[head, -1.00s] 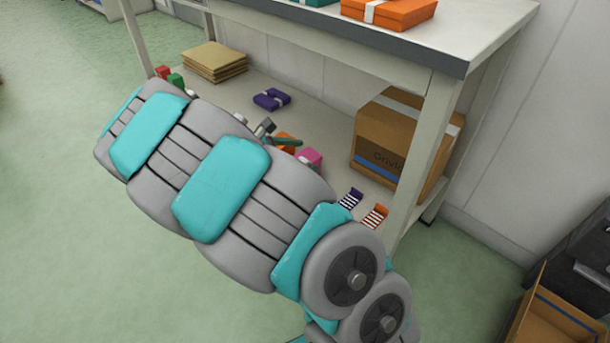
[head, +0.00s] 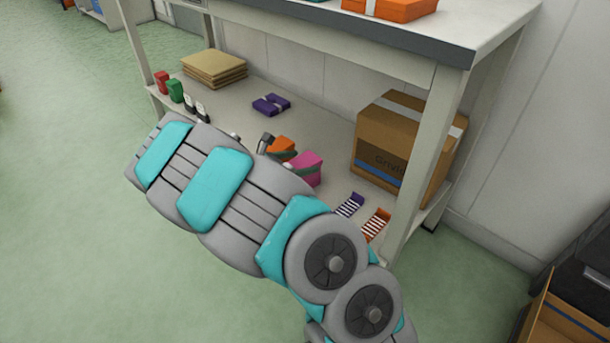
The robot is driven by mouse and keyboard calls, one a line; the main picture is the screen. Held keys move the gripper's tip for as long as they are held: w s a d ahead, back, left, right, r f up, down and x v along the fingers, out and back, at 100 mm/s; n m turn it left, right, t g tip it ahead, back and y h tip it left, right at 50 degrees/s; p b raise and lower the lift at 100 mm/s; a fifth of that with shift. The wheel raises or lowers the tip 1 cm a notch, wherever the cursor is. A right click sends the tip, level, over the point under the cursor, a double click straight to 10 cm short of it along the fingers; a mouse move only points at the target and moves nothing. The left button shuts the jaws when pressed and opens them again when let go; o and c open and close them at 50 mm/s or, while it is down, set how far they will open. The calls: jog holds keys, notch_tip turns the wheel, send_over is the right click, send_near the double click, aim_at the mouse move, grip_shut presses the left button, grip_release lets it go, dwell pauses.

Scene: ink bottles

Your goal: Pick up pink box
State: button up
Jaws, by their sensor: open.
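The pink box (head: 311,162) sits on the lower shelf of the bench, right beside an orange box (head: 281,144). My arm crosses the view in front of the shelf and hides part of the area left of the pink box. My gripper (head: 293,163) shows only partly past the arm, with dark green finger parts against the orange and pink boxes. It is open, and the pink box still rests on the shelf. I cannot tell whether the fingers touch it.
On the shelf are a purple box (head: 271,104), a stack of brown envelopes (head: 214,68), red (head: 162,82) and green (head: 175,90) bottles, striped purple (head: 349,205) and orange (head: 376,224) items, and a cardboard carton (head: 385,145). A bench leg (head: 432,150) stands at right.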

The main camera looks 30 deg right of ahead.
jog(key=shift+d+f, duration=0.1)
jog(key=shift+d, duration=0.15)
grip_shut()
dwell(0.7)
